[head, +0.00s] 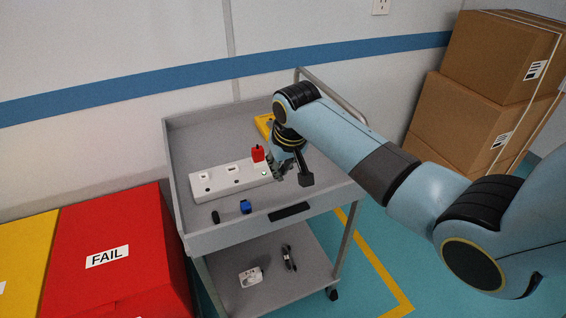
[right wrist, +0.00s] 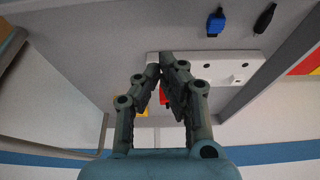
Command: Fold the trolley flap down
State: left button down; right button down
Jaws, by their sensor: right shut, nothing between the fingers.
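The grey trolley (head: 200,130) has an upper tray with raised sides and a lower shelf. Its front wall (head: 225,237) is upright, with a black strip (head: 289,213) towards its right part. I cannot tell for certain which panel is the flap. My right gripper (head: 288,178) is over the right part of the upper tray, at the right end of a white power strip (head: 228,180). In the right wrist view its fingers (right wrist: 163,62) are together and empty, in front of the power strip (right wrist: 222,67). The left gripper is not in view.
A blue connector (head: 245,206) and a black one (head: 215,216) lie near the front wall. A red FAIL box (head: 125,225) stands left, cardboard boxes (head: 465,100) right.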

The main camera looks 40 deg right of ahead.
jog(key=x, duration=0.4)
jog(key=shift+a, duration=0.1)
jog(key=s, duration=0.1)
jog(key=s+p, duration=0.1)
jog(key=s, duration=0.1)
jog(key=shift+a, duration=0.3)
jog(key=shift+s+p, duration=0.35)
jog(key=shift+s+a, duration=0.1)
jog(key=shift+f, duration=0.15)
